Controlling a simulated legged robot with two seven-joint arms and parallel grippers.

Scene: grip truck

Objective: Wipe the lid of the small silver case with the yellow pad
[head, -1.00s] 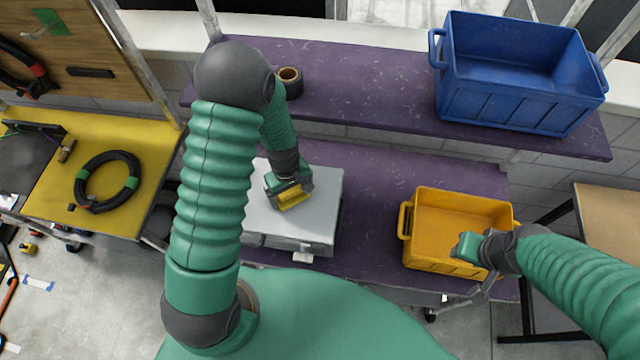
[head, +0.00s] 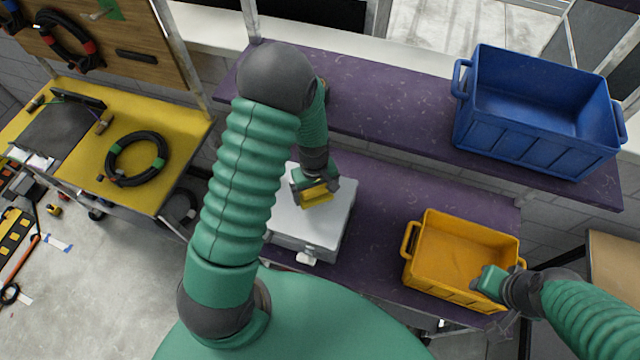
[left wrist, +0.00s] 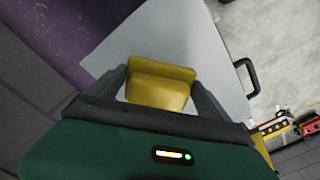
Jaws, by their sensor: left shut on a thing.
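The small silver case (head: 330,224) lies closed on the lower purple shelf, left of the yellow crate. My left gripper (head: 316,190) is over its lid and shut on the yellow pad (head: 318,195). In the left wrist view, the pad (left wrist: 158,85) sits between the two fingers, with the grey lid (left wrist: 200,35) beyond it. The pad looks to be at the lid, but I cannot tell whether it touches. My arm hides the left part of the case. My right gripper (head: 487,282) is at the right front of the yellow crate; its finger gap is unclear.
A yellow crate (head: 425,277) stands on the lower purple shelf (head: 385,215) right of the case. A blue crate (head: 535,135) stands on the upper shelf (head: 390,105). A yellow table (head: 185,130) with a coiled black cable (head: 137,157) is at the left.

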